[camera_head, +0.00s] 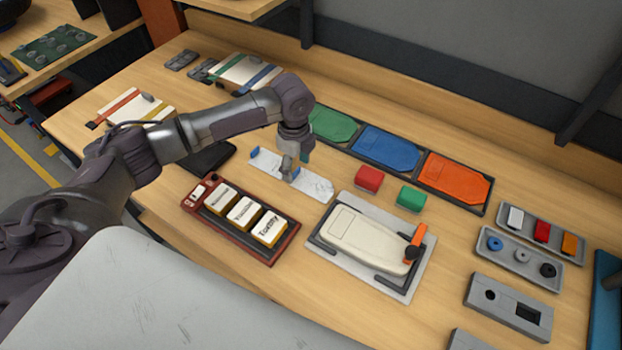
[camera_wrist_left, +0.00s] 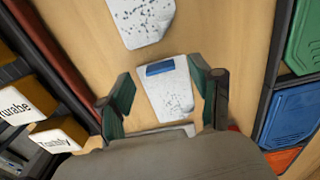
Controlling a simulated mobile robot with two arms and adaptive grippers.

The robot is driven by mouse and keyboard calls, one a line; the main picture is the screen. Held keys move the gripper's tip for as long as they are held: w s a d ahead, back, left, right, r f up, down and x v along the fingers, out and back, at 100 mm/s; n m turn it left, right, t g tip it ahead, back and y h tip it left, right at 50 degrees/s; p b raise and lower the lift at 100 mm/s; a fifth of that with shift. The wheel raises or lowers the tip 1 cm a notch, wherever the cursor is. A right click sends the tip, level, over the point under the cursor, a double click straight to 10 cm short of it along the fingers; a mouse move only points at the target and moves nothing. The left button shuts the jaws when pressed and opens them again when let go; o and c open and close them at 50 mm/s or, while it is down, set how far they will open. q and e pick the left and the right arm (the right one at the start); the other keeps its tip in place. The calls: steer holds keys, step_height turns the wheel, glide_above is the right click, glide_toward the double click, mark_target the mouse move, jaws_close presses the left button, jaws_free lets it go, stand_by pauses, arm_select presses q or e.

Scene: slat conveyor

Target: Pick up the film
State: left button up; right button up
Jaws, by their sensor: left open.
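A white, speckled film with a blue tab (camera_head: 314,187) lies on the wooden table, right of and below my left gripper. In the left wrist view, this film (camera_wrist_left: 172,98) lies between the open fingers, with its blue tab towards the top. A second speckled white piece (camera_wrist_left: 142,18) lies beyond it; in the head view that piece (camera_head: 267,164) is left of the gripper, with a blue tab at its left end. My left gripper (camera_head: 291,172) points down over the strips. Its fingers (camera_wrist_left: 163,92) are apart with nothing held. Height above the film is hard to tell.
A red-rimmed tray (camera_head: 285,243) with several labelled blocks lies in front. A cream case on a grey plate (camera_head: 340,205) is at right. Red (camera_head: 368,178) and green (camera_head: 411,197) blocks lie near the green, blue and orange panels (camera_head: 455,180). Grey trays stand far right.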

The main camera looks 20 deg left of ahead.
arm_select(q)
steer(key=shift+f, duration=0.9)
steer(key=shift+c, duration=0.2)
steer(key=c, duration=0.9)
steer(key=shift+o, duration=0.2)
steer(key=shift+r, duration=0.15)
